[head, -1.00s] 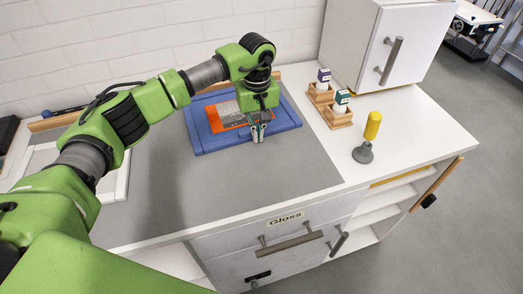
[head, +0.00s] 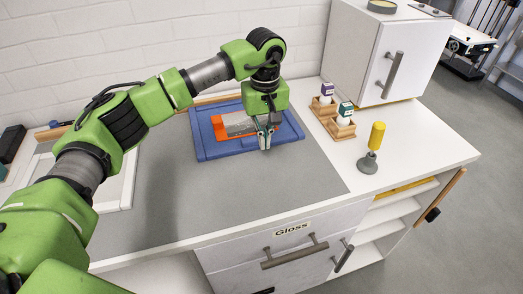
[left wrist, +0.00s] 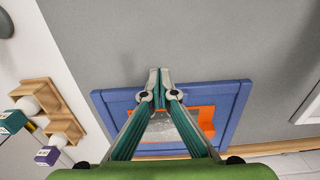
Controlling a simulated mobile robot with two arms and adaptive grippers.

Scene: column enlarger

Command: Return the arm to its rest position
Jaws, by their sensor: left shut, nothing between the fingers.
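My left arm (head: 125,122) reaches in from the left in the head view. Its left gripper (head: 265,145) points down above the front part of a blue tray (head: 212,151) on the worktop. The fingers are shut with nothing between them. In the left wrist view the left gripper (left wrist: 158,75) shows its fingertips together over the grey mat, just past the edge of the blue tray (left wrist: 238,100). An orange piece with a grey plate (head: 238,126) lies in the tray, partly hidden by the gripper. My right gripper is not in view.
A yellow-handled tool (head: 376,136) stands on the white counter at right. Two small bottles in wooden holders (head: 341,126) stand behind it, near a white cabinet (head: 375,55). A white frame (head: 120,185) lies at left. The grey mat (head: 230,190) in front is clear.

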